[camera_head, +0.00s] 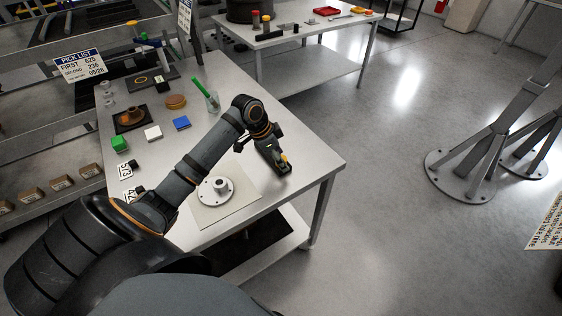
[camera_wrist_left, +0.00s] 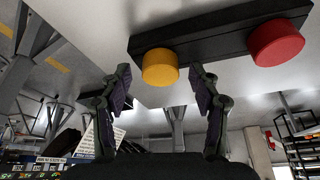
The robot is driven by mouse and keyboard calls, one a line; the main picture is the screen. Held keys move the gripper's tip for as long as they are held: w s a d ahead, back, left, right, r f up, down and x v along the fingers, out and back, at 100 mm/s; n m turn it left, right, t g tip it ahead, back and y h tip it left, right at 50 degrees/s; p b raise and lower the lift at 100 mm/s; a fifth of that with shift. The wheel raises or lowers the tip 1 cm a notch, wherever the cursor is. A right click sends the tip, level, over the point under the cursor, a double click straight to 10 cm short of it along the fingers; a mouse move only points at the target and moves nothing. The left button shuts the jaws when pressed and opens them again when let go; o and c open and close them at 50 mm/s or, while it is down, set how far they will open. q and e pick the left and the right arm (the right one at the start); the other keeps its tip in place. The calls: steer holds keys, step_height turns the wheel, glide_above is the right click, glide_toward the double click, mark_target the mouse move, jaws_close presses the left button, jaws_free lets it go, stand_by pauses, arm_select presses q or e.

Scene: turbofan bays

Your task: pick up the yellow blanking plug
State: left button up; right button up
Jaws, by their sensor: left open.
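The yellow blanking plug (camera_wrist_left: 160,66) is a short round yellow cylinder on a dark bar (camera_wrist_left: 215,36) in the left wrist view. A red plug (camera_wrist_left: 276,42) sits on the same bar to its right. My left gripper (camera_wrist_left: 160,82) is open, with the yellow plug showing between its fingertips; I see no clear contact. In the head view my left gripper (camera_head: 278,160) is low over the right side of the table, and a small patch of yellow (camera_head: 284,157) shows by its fingers. The gripper hides most of the bar there. My right gripper is not in view.
A grey flange (camera_head: 215,190) lies on a pale mat left of the gripper. The table's right corner is clear.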

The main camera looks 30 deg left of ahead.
mark_target(284, 157)
arm_select(q)
steer(key=shift+c, duration=1)
steer(key=c, duration=0.7)
steer(key=shift+c, duration=0.2)
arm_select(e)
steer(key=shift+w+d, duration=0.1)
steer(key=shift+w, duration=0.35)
arm_select(q)
steer(key=shift+r, duration=0.1)
steer(key=shift+r, duration=0.25)
steer(key=r, duration=0.1)
steer(key=r+b, duration=0.1)
steer(key=shift+a+r, duration=0.2)
steer(key=shift+r, duration=0.15)
steer(key=s+a+r+p, duration=0.9)
steer(key=a+p, duration=0.1)
steer(key=p, duration=1)
steer(key=shift+a+r, duration=0.15)
steer(key=shift+r, duration=0.2)
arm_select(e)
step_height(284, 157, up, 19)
